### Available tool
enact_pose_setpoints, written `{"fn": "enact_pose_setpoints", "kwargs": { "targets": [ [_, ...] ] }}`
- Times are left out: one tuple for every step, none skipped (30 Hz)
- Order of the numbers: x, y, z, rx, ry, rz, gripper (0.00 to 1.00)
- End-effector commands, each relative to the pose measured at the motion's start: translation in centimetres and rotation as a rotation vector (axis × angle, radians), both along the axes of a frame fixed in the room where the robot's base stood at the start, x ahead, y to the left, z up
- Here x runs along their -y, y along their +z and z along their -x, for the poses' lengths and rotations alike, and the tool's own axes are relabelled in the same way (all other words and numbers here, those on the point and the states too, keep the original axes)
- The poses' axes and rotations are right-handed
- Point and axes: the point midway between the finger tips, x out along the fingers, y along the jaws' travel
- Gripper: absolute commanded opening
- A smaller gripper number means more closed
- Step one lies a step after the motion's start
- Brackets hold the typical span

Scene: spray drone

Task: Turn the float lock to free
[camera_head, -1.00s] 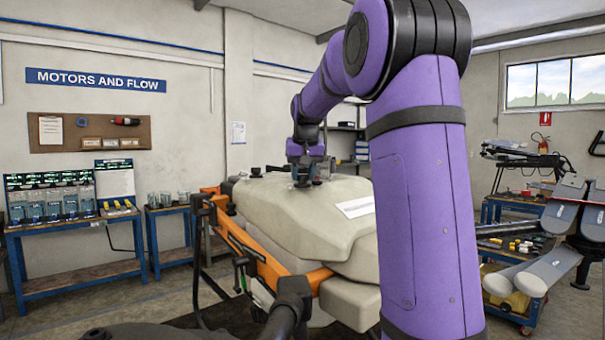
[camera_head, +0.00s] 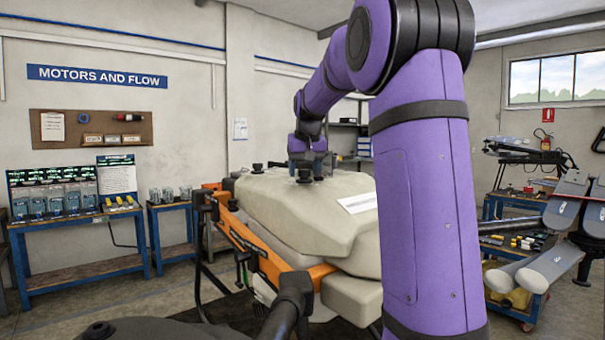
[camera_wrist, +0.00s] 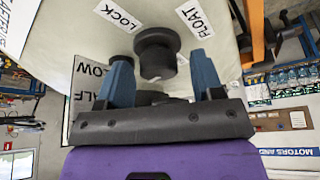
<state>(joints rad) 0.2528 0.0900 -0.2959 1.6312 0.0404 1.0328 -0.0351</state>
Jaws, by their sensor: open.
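A round black float lock knob (camera_wrist: 157,50) stands on the pale tank top in the wrist view. A LOCK label (camera_wrist: 117,15) lies to its upper left and a FLOAT label (camera_wrist: 195,18) to its upper right. I cannot tell which label the knob points to. My gripper (camera_wrist: 160,76) is open, with one blue finger on either side of the knob's lower part in the picture; contact is not visible. In the head view, my gripper (camera_head: 306,160) is over the tank top (camera_head: 310,215), by a black knob (camera_head: 304,175).
Another black knob (camera_head: 257,168) stands left on the tank. A partly covered label reading LOW (camera_wrist: 90,68) lies near the left finger. An orange frame (camera_head: 255,255) runs along the tank's near left side. Blue workbenches (camera_head: 75,270) stand at the left wall.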

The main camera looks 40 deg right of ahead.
Motion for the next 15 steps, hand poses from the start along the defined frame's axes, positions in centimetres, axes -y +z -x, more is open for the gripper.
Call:
{"fn": "enact_pose_setpoints", "kwargs": {
  "targets": [
    [0.06, 0.04, 0.03, 0.001, -0.007, 0.001, 0.63],
    [0.06, 0.04, 0.03, 0.0, -0.013, 0.001, 0.63],
    [0.05, 0.05, 0.03, 0.0, -0.023, 0.002, 0.63],
    [0.03, 0.05, 0.02, 0.0, -0.035, 0.001, 0.63],
    [0.02, 0.05, 0.01, 0.0, -0.047, 0.001, 0.63],
    [0.01, 0.05, 0.01, 0.0, -0.069, 0.001, 0.63],
    [0.02, 0.05, 0.01, 0.0, -0.086, 0.002, 0.63],
    [0.02, 0.04, 0.01, 0.0, -0.107, 0.002, 0.63],
    [0.02, 0.04, 0.01, 0.0, -0.135, 0.002, 0.63],
    [0.01, 0.04, 0.0, 0.0, -0.157, 0.003, 0.63],
    [-0.02, 0.04, -0.02, -0.001, -0.179, 0.001, 0.63],
    [-0.06, 0.03, -0.04, -0.001, -0.21, 0.002, 0.63],
    [-0.06, 0.03, -0.05, -0.001, -0.233, 0.002, 0.63],
    [-0.08, 0.03, -0.06, -0.001, -0.255, 0.002, 0.63],
    [-0.07, 0.02, -0.07, -0.001, -0.286, 0.002, 0.63]
  ]
}}
